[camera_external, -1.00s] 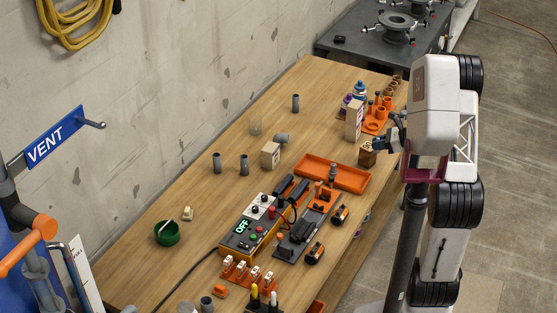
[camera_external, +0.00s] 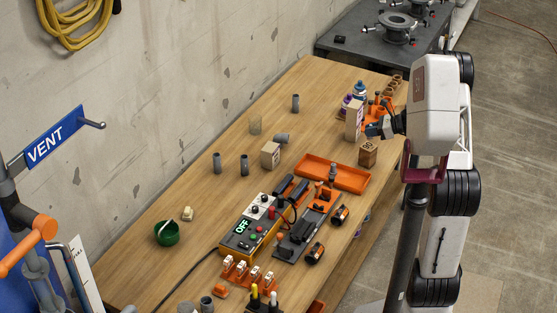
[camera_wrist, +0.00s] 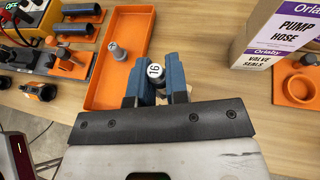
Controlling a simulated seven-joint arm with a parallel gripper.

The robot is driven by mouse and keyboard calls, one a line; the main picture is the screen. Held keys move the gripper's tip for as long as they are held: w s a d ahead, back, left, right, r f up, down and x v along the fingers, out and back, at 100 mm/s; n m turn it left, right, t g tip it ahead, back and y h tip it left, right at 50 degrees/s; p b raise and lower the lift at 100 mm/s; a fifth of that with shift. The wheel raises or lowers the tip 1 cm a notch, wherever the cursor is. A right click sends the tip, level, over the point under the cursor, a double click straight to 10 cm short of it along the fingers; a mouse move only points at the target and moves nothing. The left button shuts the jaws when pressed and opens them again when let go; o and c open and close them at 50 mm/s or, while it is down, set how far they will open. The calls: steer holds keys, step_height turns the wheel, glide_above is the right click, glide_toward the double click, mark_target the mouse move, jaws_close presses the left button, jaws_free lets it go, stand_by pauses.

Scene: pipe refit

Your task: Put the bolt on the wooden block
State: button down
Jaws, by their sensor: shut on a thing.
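The wooden block (camera_external: 367,154) stands near the right edge of the table, with dark markings on its upper face. My gripper (camera_external: 374,130) is above and behind it, near the white and purple box. In the wrist view, my gripper (camera_wrist: 156,82) is shut on a small piece with a round pale top marked 16, which appears to be the bolt (camera_wrist: 155,71). Its lower part is hidden between the blue fingers.
A box labelled PUMP HOSE (camera_wrist: 285,38) and an orange holder (camera_wrist: 301,86) are close on the right in the wrist view.

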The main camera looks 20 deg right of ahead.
mark_target(370, 138)
steer(key=shift+f, duration=1.7)
steer(key=shift+f, duration=0.15)
steer(key=c, duration=1.1)
jaws_free()
steer(key=shift+s+d+r, duration=0.1)
steer(key=shift+r, duration=0.1)
steer(key=v, duration=1.1)
steer(key=shift+s+d, duration=0.15)
steer(key=shift+d, duration=0.15)
steer(key=shift+r, duration=0.1)
